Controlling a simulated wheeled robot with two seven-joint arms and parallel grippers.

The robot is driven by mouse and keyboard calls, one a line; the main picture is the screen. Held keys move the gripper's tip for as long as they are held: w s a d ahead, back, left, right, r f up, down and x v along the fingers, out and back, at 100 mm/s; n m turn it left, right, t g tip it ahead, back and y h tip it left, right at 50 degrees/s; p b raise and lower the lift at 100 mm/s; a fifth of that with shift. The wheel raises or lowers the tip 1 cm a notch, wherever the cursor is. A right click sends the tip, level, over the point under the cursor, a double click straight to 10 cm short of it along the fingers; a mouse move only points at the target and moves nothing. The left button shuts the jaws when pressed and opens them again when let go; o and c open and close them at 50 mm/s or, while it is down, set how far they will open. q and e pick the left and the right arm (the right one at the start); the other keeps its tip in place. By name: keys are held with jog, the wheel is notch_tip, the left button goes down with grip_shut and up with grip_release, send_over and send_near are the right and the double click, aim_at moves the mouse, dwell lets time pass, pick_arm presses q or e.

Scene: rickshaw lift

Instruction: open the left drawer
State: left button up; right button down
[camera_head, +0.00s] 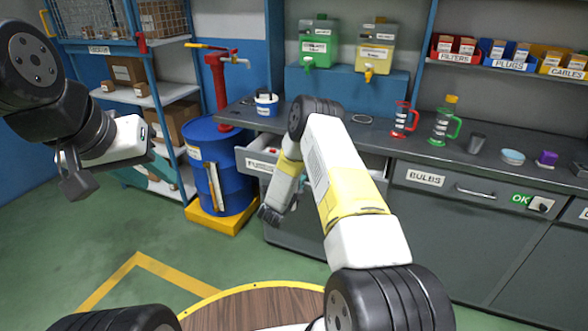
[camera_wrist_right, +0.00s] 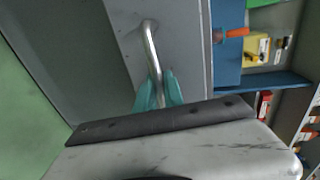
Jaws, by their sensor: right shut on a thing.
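The left drawer (camera_head: 245,157), with a label beginning "FUS", stands pulled out from the grey workbench, and part of its inside shows. My right arm hides much of its front. My right gripper (camera_head: 271,214) is low in front of this drawer. In the right wrist view, its teal fingers (camera_wrist_right: 158,92) are closed around the metal bar handle (camera_wrist_right: 150,45) of a grey front. My left gripper (camera_head: 72,178) hangs in the air at the left, away from the bench; its finger gap is unclear.
A closed drawer labelled "BULBS" (camera_head: 472,208) is to the right. A blue barrel (camera_head: 232,182) with a red pump stands on a yellow base left of the open drawer. Bottles and small items stand on the worktop (camera_head: 375,135). Green floor (camera_head: 75,245) is clear at left.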

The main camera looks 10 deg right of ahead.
jog(key=f+v, duration=0.1)
jog(key=v, duration=0.5)
jog(key=shift+s+a, duration=0.2)
jog(key=shift+s, duration=0.15)
jog(key=shift+f, duration=0.15)
jog(key=c, duration=1.7)
grip_release()
jog(key=shift+c, duration=0.2)
jog(key=v, duration=0.7)
jog(key=shift+s+a, duration=0.2)
jog(key=shift+s, duration=0.1)
jog(key=shift+r, duration=0.2)
